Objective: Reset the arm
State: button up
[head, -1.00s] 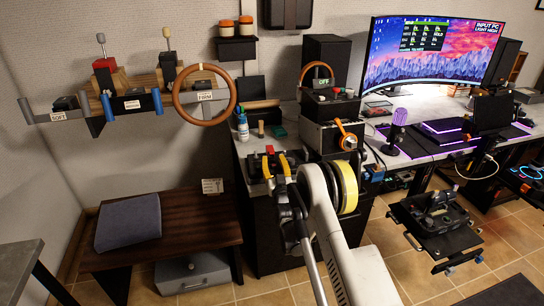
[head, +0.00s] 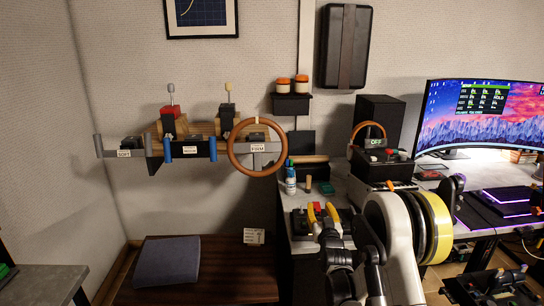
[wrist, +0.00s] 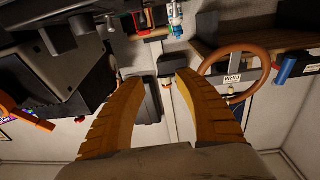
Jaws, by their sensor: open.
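My gripper (head: 322,212) shows in the head view in front of the desk, with its yellow fingers pointing up and apart. In the wrist view the two yellow fingers of my gripper (wrist: 155,100) are spread with nothing between them. The wrist picture looks upside down. Past the fingertips it shows the wall and a dark case (wrist: 143,100). My white arm and its yellow band stand at the right of the gripper in the head view and hide part of the desk.
A wall rack holds a brown steering wheel (head: 257,147) and levers. A bench (head: 220,270) with a grey cushion (head: 167,261) stands below it. A blue-white bottle (head: 291,178) and a box marked OFF (head: 380,167) stand on the desk. A curved monitor (head: 480,115) is at right.

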jog(key=s+a+r+g, duration=0.1)
jog(key=s+r+g, duration=0.2)
jog(key=s+r, duration=0.5)
jog(key=s+a+r+g, duration=0.1)
jog(key=s+r+g, duration=0.2)
jog(key=s+r, duration=0.55)
jog(key=s+f+g, duration=0.2)
jog(key=s+f, duration=0.2)
jog(key=s, duration=1.1)
jog(key=s+f+g, duration=0.3)
jog(key=s+f, duration=0.1)
jog(key=s, duration=1.2)
